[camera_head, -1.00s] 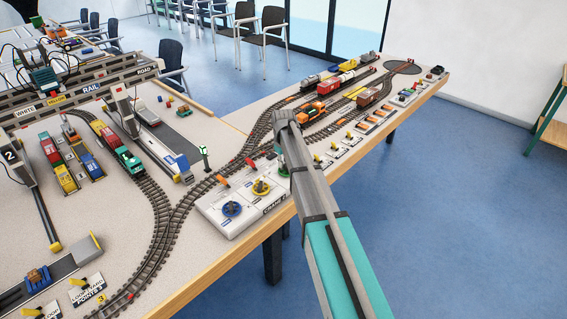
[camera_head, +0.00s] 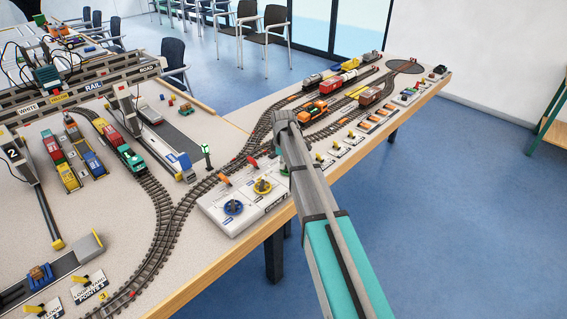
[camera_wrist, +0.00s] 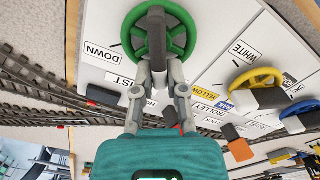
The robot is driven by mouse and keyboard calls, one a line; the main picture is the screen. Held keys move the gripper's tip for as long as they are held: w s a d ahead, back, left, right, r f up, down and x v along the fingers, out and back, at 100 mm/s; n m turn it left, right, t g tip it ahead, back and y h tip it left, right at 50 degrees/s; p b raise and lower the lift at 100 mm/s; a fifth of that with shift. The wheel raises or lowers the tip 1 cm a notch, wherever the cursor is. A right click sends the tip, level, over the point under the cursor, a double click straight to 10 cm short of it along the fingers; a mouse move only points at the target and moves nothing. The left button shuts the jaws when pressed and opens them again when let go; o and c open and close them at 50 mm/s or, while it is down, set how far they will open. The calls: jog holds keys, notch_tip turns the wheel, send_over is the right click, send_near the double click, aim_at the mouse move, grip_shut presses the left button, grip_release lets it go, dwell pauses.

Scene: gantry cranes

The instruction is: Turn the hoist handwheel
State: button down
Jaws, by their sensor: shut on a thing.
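The green hoist handwheel (camera_wrist: 178,37) sits on a white control panel in the wrist view, beside the DOWN label (camera_wrist: 102,52) and a partly hidden HOIST label (camera_wrist: 120,80). A dark grey grip piece (camera_wrist: 156,40) crosses its middle. My gripper (camera_wrist: 158,75) is shut on the handwheel at this grip piece, one finger on each side. In the head view only a bit of green handwheel (camera_head: 284,171) shows beside my arm, and the fingertips are hidden there.
A yellow handwheel (camera_head: 262,187) and a blue handwheel (camera_head: 233,208) stand on the same panel, close to my gripper. An orange lever (camera_wrist: 237,143) is near my right finger in the wrist view. Model tracks (camera_head: 165,210) run beside the panel. The floor (camera_head: 450,200) is clear at right.

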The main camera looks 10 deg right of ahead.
jog(key=shift+s+n, duration=0.2)
jog(key=shift+n, duration=0.8)
jog(key=shift+s+n, duration=0.2)
jog(key=shift+n, duration=0.8)
jog(key=c, duration=0.7)
grip_release()
jog(key=shift+a, duration=0.1)
jog(key=shift+w, duration=0.1)
